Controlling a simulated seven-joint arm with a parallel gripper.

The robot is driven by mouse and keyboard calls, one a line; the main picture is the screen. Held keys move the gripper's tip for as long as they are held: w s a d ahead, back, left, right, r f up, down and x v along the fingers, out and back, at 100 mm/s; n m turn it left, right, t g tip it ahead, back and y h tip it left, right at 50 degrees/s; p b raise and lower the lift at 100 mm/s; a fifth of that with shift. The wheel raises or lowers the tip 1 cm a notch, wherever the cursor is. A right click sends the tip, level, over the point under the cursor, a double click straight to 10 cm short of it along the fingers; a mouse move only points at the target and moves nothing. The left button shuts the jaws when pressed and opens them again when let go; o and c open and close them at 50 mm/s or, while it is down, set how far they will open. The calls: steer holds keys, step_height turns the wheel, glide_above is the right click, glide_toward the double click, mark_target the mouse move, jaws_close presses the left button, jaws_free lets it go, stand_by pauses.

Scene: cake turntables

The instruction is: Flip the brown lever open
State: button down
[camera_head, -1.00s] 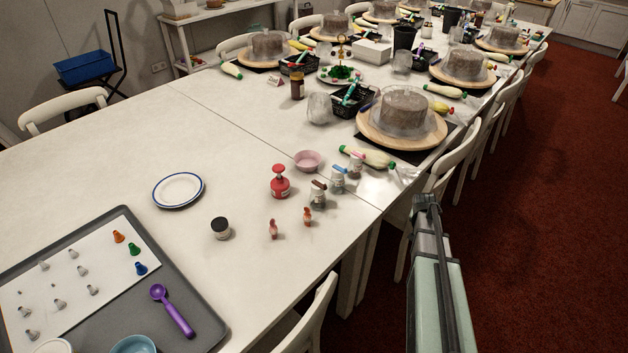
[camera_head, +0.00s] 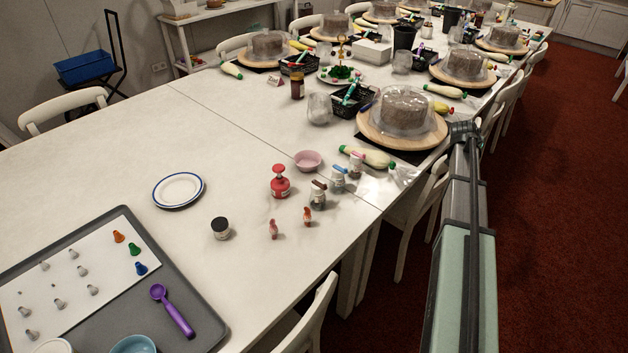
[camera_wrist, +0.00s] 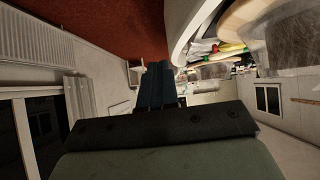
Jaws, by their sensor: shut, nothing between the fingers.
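The brown lever (camera_head: 319,185) sits on top of a small clear jar (camera_head: 318,200) near the table's right edge. Similar jars with a blue lever (camera_head: 339,169) and a pink lever (camera_head: 357,156) stand just behind it. It is too small to tell the brown lever's exact position. My gripper (camera_wrist: 158,70) shows its two dark fingers together and empty in the wrist view. In the head view my arm reaches up on the right, off the table's edge, well apart from the jars. The wrist view does not show the brown lever.
A red pump bottle (camera_head: 280,182), a pink bowl (camera_head: 308,160) and two small orange-pink figures (camera_head: 307,216) stand around the jars. A piping bag (camera_head: 368,157) and a covered cake on a turntable (camera_head: 372,135) lie behind. White chairs (camera_head: 412,215) line the right edge.

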steer(key=w+a+n+g+y, duration=0.1)
steer(key=w+a, duration=0.1)
steer(key=a, duration=1.5)
steer(key=n+g, duration=0.3)
steer(key=g, duration=0.1)
glide_toward(322, 186)
steer(key=a+r, duration=0.3)
steer(key=a, duration=0.4)
steer(key=shift+w+d+h, duration=0.1)
steer(key=shift+w+h, duration=0.05)
steer(key=shift+h, duration=0.25)
steer(key=shift+d+f, duration=0.1)
steer(key=shift+f, duration=0.05)
steer(key=x, duration=0.3)
steer(key=d+x, duration=0.1)
steer(key=x, duration=0.3)
steer(key=s+x, duration=0.1)
steer(key=x, duration=0.3)
steer(key=shift+d+r, duration=0.2)
steer(key=shift+r, duration=0.25)
steer(key=shift+s+d, duration=0.15)
steer(key=shift+d, duration=0.65)
